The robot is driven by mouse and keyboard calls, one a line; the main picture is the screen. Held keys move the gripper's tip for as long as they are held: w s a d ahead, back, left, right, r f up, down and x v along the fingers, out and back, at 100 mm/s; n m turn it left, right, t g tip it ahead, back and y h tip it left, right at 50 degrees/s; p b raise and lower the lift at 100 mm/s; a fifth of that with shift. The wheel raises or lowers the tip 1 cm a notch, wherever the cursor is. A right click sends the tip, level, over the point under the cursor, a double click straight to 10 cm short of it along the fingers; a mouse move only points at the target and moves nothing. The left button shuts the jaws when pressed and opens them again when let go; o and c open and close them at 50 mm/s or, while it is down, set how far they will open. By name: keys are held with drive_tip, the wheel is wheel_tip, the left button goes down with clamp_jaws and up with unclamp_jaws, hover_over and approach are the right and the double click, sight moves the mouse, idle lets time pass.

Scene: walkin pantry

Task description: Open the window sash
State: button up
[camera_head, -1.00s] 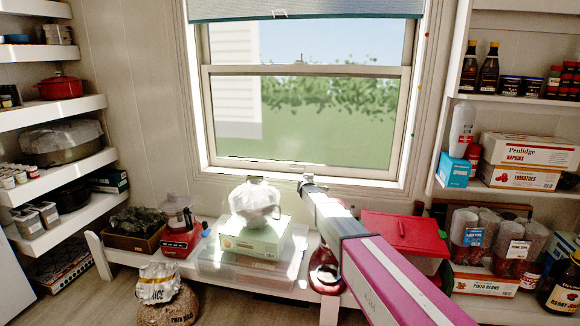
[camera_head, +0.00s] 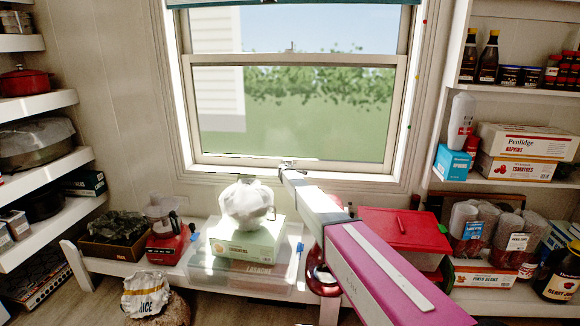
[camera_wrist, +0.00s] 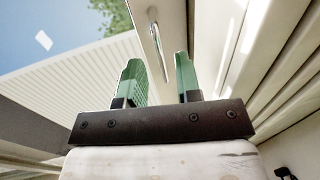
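The window's lower sash (camera_head: 300,119) has a white frame, and its bottom rail (camera_head: 240,161) sits down at the sill in the head view. A slim metal handle (camera_wrist: 156,45) on a white rail shows in the wrist view, beyond and between my fingertips. My gripper (camera_wrist: 158,62) has two green fingers standing apart with nothing between their visible pads. In the head view my gripper (camera_head: 286,165) is small and dark in front of the bottom rail, near its middle, and hides the handle. Whether a finger touches the handle or rail, I cannot tell.
Stocked shelves stand at left and right. A blind (camera_head: 310,2) hangs at the top.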

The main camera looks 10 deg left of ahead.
sight(291, 141)
drive_tip(key=x, duration=0.4)
drive_tip(key=shift+w, duration=0.1)
drive_tip(key=shift+c, duration=0.4)
clamp_jaws()
wheel_tip(291, 141, up, 14)
drive_tip(key=shift+r, duration=0.1)
drive_tip(key=shift+o, duration=0.4)
unclamp_jaws()
